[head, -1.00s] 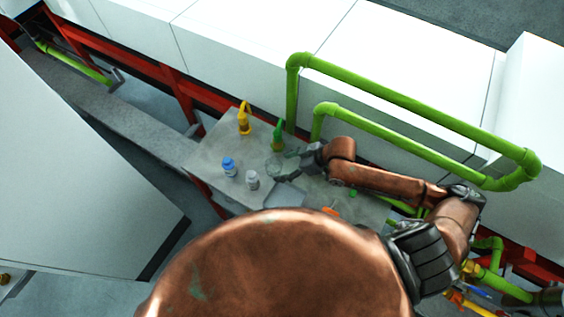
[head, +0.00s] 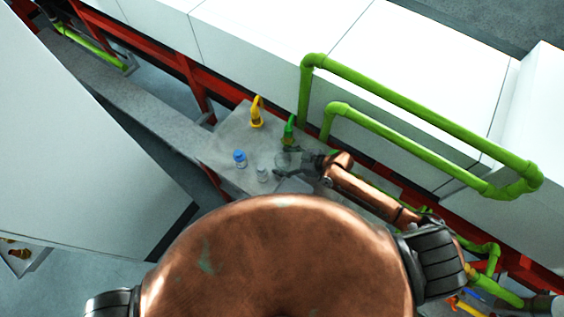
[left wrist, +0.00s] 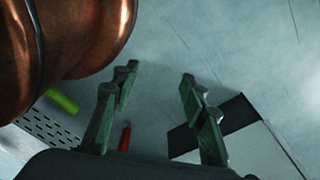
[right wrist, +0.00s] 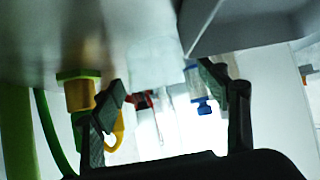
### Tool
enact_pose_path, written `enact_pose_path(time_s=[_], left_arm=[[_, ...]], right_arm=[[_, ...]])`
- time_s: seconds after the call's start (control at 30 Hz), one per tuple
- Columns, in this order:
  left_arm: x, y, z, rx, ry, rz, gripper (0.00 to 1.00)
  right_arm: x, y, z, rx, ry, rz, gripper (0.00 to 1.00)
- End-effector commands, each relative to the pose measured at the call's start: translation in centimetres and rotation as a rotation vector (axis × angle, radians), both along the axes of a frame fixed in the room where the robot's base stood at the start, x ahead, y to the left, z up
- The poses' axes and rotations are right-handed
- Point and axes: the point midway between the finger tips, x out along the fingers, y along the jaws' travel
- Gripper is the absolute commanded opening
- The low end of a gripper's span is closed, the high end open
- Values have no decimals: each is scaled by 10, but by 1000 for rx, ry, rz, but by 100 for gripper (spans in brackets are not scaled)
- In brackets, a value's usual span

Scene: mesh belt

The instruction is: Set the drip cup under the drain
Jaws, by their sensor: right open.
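A clear round cup (head: 283,160), hard to make out, stands on a grey table beside a green fitting (head: 288,130). My right gripper (head: 284,163) is open at the cup, its fingers apart on either side. In the right wrist view, which looks inverted, a pale glassy blur, perhaps the cup (right wrist: 155,55), lies between the open fingers. A yellow fitting (head: 257,112) stands farther back. I cannot tell which fitting is the drain. My left gripper (left wrist: 158,90) is open and empty over the floor.
A blue-capped bottle (head: 239,158) and a white-capped bottle (head: 263,173) stand on the grey table (head: 222,147), left of my right gripper. Green pipes (head: 420,115) rise behind my right arm. A large white panel (head: 75,150) fills the left.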

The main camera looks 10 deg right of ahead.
Motion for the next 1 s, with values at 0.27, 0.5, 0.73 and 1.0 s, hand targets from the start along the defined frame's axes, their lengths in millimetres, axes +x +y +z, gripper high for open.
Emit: enact_pose_path(time_s=[0.27,0.5,0.73,1.0], left_arm=[[20,-2,2,-2,-26,-5,40],[13,-2,1,-2,-17,-3,40],[7,-1,0,-2,-9,-2,40],[7,-1,0,-2,-9,-2,40]], right_arm=[[1,1,-2,-1,1,0,67],[1,1,-2,-1,1,0,50],[1,1,-2,0,1,-1,34],[1,1,-1,0,1,-1,23]])
